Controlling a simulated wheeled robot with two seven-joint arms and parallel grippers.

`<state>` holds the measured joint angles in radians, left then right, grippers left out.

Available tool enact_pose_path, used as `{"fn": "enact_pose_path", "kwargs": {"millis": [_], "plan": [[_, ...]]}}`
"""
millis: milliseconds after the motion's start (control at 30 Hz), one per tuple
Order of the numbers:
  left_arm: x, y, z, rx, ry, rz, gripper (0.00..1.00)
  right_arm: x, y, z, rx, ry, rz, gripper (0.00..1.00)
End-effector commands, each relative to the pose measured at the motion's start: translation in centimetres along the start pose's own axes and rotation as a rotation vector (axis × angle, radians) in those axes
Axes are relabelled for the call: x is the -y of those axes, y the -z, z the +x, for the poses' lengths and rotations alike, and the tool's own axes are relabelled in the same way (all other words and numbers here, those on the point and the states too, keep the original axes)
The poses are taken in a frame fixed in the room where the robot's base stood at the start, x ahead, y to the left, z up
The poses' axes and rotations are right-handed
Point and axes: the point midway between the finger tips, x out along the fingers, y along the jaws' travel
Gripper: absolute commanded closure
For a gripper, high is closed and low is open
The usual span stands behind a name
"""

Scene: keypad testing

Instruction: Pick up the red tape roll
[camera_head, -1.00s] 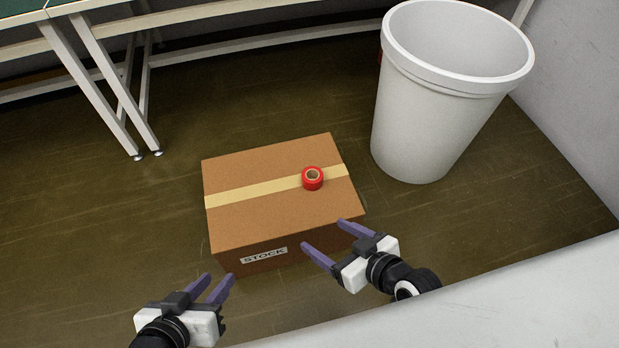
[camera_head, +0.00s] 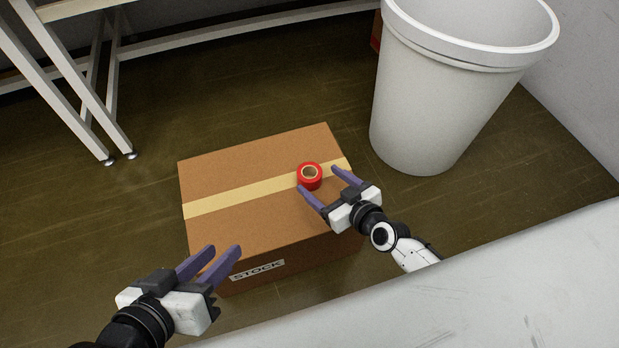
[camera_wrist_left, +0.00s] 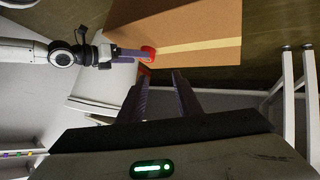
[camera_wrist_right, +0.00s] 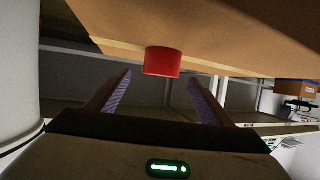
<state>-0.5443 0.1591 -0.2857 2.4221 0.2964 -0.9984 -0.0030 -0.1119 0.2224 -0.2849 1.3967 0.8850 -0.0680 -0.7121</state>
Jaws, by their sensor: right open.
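The red tape roll (camera_head: 309,177) lies flat on top of a closed cardboard box, on its yellow tape strip near the right edge. My right gripper (camera_head: 318,180) is open and empty just in front of the roll, with its fingers pointing at it. In the right wrist view the red roll (camera_wrist_right: 163,61) shows ahead, between and beyond the two open fingers. My left gripper (camera_head: 223,252) is open and empty at the box's front left corner. The left wrist view shows the roll (camera_wrist_left: 148,53) beside my right gripper's fingers.
The cardboard box (camera_head: 240,235) marked STOCK stands on the dark floor. A large white bin (camera_head: 430,110) stands to its right. White table legs (camera_head: 70,100) are at the left. A pale surface (camera_head: 480,290) fills the lower right. The floor left of the box is clear.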

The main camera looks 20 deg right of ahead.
Motion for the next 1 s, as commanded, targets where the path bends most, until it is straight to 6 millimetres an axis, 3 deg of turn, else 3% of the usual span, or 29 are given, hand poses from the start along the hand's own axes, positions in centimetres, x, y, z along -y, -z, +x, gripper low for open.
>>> {"fn": "enact_pose_path", "kwargs": {"millis": [33,200,500,567,800,1000], "plan": [[-0.2,0.0,0.2,-0.021,-0.014,-0.005,0.69,0.1,-0.6,1.2,-0.002,0.000,0.005,0.26],[-1.1,1.0,-0.2,-0.068,-0.047,-0.018,0.69,0.2,-0.5,3.4,-0.003,0.001,0.003,0.26],[-1.4,1.4,-0.5,-0.079,-0.055,-0.022,0.69,0.2,-0.3,3.8,-0.002,0.001,0.001,0.26],[-1.4,1.4,-0.5,-0.079,-0.055,-0.022,0.69,0.2,-0.3,3.8,-0.002,0.001,0.001,0.33],[-1.3,1.3,-0.5,-0.078,-0.054,-0.021,0.69,0.2,-0.3,3.8,-0.002,0.001,0.001,0.72],[-1.3,1.4,-0.5,-0.078,-0.054,-0.021,0.69,0.2,-0.2,3.8,-0.003,0.001,0.001,0.72]]}}
